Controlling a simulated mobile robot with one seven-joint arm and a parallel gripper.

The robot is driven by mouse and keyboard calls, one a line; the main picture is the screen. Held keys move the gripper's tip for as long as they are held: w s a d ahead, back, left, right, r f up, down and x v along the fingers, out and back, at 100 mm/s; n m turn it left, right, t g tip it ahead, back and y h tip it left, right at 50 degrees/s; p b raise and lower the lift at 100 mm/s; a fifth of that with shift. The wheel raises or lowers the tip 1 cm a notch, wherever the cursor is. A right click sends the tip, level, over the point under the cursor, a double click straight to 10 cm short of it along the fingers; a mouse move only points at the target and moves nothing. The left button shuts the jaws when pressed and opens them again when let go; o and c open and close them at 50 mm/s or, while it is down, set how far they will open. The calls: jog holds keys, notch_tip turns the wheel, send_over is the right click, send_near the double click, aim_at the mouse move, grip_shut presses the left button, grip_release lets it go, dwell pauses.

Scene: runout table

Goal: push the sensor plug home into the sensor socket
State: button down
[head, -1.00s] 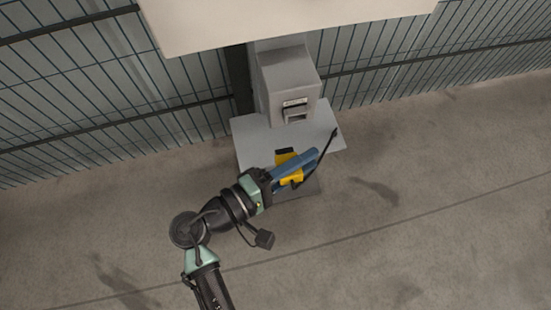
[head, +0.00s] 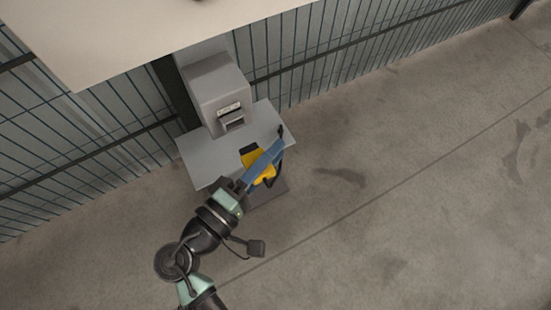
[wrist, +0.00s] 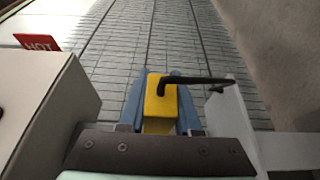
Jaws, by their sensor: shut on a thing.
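My gripper (head: 272,154) has blue fingers shut on the yellow sensor plug (head: 264,177), which shows on both sides of them. In the wrist view the plug (wrist: 156,110) sits between the fingers (wrist: 160,85), with a black cable bending off to the right. A black end of the plug points toward the upper left in the head view. The grey box has a dark slot below a small label, apparently the sensor socket (head: 233,122). The plug is apart from it, lower right in the picture. The socket cannot be made out in the wrist view.
The grey box (head: 214,84) stands behind a light grey plate (head: 197,158), over which the gripper hangs. A red HOT sign (wrist: 38,42) is at upper left in the wrist view. A pale tabletop edge (head: 90,50) and mesh fence lie behind. Open floor is to the right.

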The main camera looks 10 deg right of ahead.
aim_at(256, 144)
jog(key=shift+w+a+b, duration=0.15)
jog(key=shift+w+a, duration=0.05)
jog(key=shift+w, duration=0.45)
jog(key=shift+w+a+b, duration=0.15)
jog(key=shift+w+a, duration=0.1)
jog(key=shift+w, duration=0.45)
jog(key=shift+w+a+b, duration=0.15)
jog(key=shift+w+a, duration=0.05)
jog(key=shift+w, duration=0.45)
jog(key=shift+w+a, duration=0.2)
jog(key=shift+w, duration=0.5)
jog(key=shift+w+a, duration=0.2)
jog(key=shift+w, duration=0.45)
dwell(0.6)
jog(key=c, duration=0.5)
grip_release()
jog(key=p+v, duration=0.2)
jog(key=v, duration=1.1)
